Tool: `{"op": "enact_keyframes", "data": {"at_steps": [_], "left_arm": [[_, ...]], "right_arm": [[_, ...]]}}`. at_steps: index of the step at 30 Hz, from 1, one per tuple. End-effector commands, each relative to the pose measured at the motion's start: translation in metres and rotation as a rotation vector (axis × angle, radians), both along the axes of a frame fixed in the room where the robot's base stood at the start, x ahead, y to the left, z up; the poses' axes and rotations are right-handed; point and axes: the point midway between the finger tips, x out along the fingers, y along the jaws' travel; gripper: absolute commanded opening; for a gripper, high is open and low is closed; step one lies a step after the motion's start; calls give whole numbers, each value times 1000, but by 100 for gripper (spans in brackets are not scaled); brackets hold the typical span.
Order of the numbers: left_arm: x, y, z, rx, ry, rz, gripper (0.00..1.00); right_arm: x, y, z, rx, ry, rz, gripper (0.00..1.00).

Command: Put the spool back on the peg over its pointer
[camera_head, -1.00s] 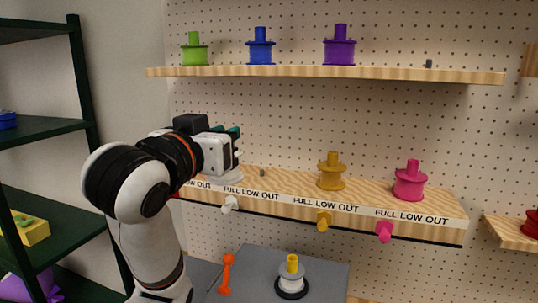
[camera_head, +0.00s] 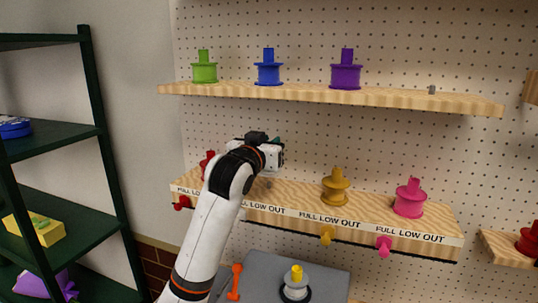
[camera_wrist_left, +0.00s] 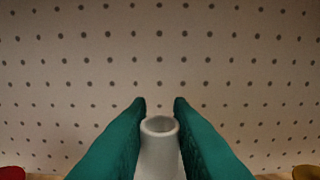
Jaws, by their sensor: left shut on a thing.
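The white spool (camera_wrist_left: 160,155) shows in the left wrist view as a pale hollow tube between two green fingers. My left gripper (camera_wrist_left: 160,112) is shut on it; its lower part is out of that view. In the head view my left gripper (camera_head: 277,153) is above the lower shelf, and the spool is hard to make out there. A bare dark peg (camera_head: 268,184) stands on that shelf below the gripper. The pointer under this peg is hidden behind my left arm. My right gripper is not in view.
The lower shelf (camera_head: 300,201) also bears a red spool (camera_head: 207,163), a mustard spool (camera_head: 335,187) and a pink spool (camera_head: 409,198), with pointers on its front edge. The upper shelf (camera_head: 400,99) bears green, blue and purple spools and a bare peg (camera_head: 431,89).

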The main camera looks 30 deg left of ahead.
Motion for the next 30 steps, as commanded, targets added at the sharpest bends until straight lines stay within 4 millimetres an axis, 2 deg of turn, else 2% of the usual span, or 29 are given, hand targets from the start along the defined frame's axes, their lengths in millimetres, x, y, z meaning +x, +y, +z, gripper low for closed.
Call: {"op": "enact_keyframes", "data": {"at_steps": [5, 11, 14, 25, 26, 29, 30], "left_arm": [[-1, 0, -11, -1, 0, 1, 0], [-1, 0, -37, 0, 2, -1, 0], [2, 1, -41, 0, 1, 1, 0], [3, 1, -47, 0, -2, 0, 0], [3, 1, -46, 0, -1, 0, 23], [3, 1, -46, 0, -1, 0, 39], [3, 1, -46, 0, -1, 0, 41]], "right_arm": [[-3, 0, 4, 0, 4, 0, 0], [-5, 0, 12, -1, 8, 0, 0], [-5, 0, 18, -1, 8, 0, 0], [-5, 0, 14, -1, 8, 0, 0], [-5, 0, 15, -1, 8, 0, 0], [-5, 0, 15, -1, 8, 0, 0], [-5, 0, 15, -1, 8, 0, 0]]}}
